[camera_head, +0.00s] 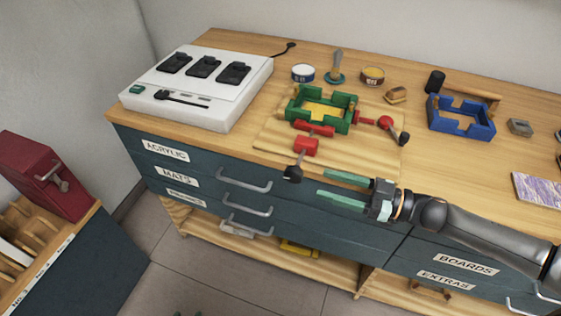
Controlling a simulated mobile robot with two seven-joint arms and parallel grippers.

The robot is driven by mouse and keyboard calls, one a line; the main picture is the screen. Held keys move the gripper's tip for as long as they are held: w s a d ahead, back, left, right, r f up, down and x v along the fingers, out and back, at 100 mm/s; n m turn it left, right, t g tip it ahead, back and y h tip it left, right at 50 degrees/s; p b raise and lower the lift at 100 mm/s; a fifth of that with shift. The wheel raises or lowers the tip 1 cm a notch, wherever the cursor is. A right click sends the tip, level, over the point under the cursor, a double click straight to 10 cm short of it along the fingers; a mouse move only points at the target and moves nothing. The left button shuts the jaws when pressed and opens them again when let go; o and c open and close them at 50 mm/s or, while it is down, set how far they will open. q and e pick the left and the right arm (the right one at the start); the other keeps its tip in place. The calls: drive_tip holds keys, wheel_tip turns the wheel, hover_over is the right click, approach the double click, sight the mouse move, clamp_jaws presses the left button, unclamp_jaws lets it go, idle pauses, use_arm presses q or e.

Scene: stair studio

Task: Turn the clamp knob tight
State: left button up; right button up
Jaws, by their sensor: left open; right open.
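A green frame (347,124) with a yellow piece inside sits on a wooden board (270,136) on the bench. A red clamp part (306,146) is at its front, with a black knob (292,174) hanging over the bench's front edge. A second red clamp part (385,122) with a black knob (404,139) is at its right. My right gripper (324,183) is open and empty, its green fingers pointing left, just right of the front knob and apart from it. Only the separated fingertips of my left gripper (188,313) show at the bottom edge.
A white charger station (215,98) stands at the bench's left. A blue frame (461,118) stands at the right. Tins (303,73), a brush (336,70) and a sponge (397,95) stand behind. A red box (45,175) is at lower left. Drawer handles (243,182) stick out below the bench top.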

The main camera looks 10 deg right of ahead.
sight(294, 173)
drive_tip(key=x, duration=1.2)
drive_tip(key=shift+c, duration=0.2)
